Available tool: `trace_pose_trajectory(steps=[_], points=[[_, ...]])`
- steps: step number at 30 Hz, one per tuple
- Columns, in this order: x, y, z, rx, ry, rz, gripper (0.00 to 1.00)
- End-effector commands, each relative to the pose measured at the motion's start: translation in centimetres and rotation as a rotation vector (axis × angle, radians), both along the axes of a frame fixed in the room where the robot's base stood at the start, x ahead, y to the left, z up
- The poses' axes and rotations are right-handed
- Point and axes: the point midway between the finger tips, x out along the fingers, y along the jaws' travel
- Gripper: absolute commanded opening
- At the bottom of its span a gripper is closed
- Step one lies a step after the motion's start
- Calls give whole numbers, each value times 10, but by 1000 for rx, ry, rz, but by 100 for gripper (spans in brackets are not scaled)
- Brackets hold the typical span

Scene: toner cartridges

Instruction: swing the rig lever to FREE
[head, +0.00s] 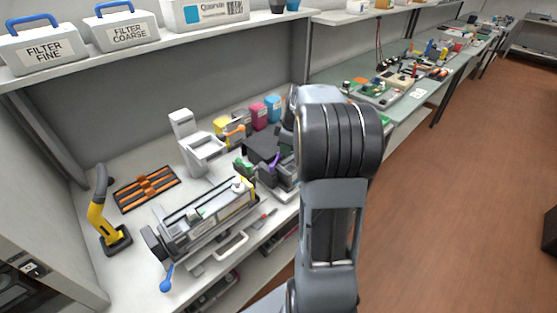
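The rig (207,222) is a long grey and white fixture lying at a slant on the white bench. A lever with a blue knob (166,284) sticks out at its near left end, pointing down toward the bench's front edge. No FREE marking is legible at this size. My arm stands to the right of the rig and fills the middle of the view. My gripper is not visible; the arm's upper links may hide it.
A yellow tool with a grey handle (97,212) stands left of the rig. An orange and black rack (147,188), a white stand (196,147) and colored cartridges (258,116) are behind it. A shelf with filter boxes (125,33) overhangs the bench.

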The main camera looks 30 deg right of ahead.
Motion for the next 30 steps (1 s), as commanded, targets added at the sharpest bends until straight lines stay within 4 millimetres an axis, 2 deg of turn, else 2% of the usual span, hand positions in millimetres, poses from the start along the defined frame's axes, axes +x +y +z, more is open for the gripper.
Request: trace_pose_trajectory(steps=[30], points=[[10,4,-2,2,3,0,0]])
